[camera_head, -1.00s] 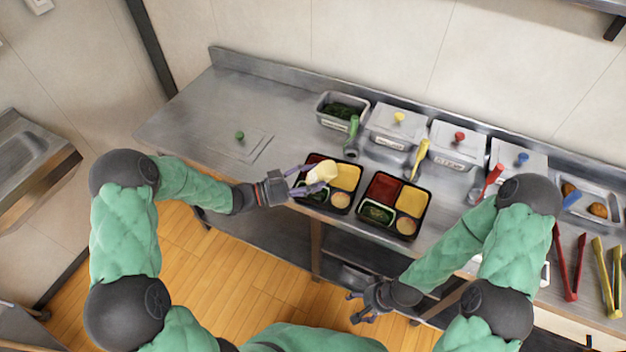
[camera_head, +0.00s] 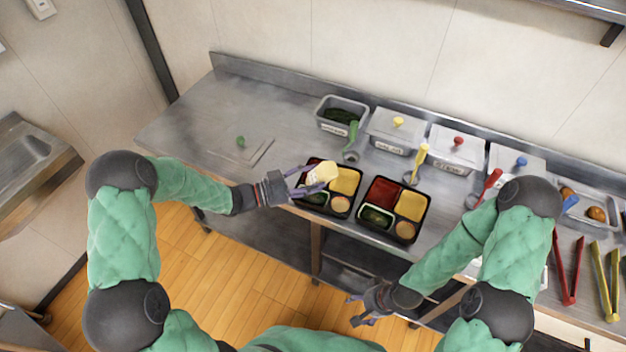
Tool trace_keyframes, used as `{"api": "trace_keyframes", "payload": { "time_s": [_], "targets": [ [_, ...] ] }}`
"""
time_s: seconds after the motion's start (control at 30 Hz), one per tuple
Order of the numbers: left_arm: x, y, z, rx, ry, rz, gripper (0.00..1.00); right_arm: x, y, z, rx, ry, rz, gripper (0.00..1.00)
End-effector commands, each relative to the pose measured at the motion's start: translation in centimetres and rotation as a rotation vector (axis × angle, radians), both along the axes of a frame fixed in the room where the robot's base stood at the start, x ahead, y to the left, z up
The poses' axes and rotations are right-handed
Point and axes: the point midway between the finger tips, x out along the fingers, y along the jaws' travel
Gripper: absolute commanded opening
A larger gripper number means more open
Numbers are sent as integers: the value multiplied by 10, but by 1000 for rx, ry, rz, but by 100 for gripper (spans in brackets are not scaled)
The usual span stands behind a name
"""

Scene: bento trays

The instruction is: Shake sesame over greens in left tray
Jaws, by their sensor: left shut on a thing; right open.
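The left tray (camera_head: 354,171) is a dark bento box with red, yellow, green and small round beige parts. Its greens (camera_head: 314,197) lie in the lower left compartment, partly hidden by my gripper. My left gripper (camera_head: 308,181) is shut on a cream-coloured shaker (camera_head: 322,174), held tilted over the left side of the tray. The shaker hides much of the red compartment. Whether any sesame is falling is too small to tell. My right gripper (camera_head: 366,311) is open and empty, low in front of the counter's edge.
The right tray (camera_head: 428,214) sits close by on the right. Behind stand an open container of greens (camera_head: 341,115) and lidded containers (camera_head: 394,128), with a green-handled ladle (camera_head: 352,138) in front. Red tongs (camera_head: 567,272) and yellow tongs (camera_head: 604,282) lie at right. The counter's left side is mostly clear.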

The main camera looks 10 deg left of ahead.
Motion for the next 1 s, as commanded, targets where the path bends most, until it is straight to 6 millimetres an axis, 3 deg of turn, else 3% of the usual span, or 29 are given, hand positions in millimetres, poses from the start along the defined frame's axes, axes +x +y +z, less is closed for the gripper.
{"api": "trace_keyframes", "payload": {
  "time_s": [0.03,0.1,0.4,0.8,1.0],
  "targets": [
    [0,0,-13,0,1,0,56,0,0,-12,0,0,0,74],
    [0,0,-20,0,1,0,56,0,0,-17,0,1,0,74],
    [0,0,-18,0,-1,0,56,0,0,-14,0,0,0,74],
    [0,0,15,1,-2,0,56,0,0,9,0,0,0,74],
    [0,0,17,0,-1,0,56,0,0,9,0,0,0,74]
  ]
}}
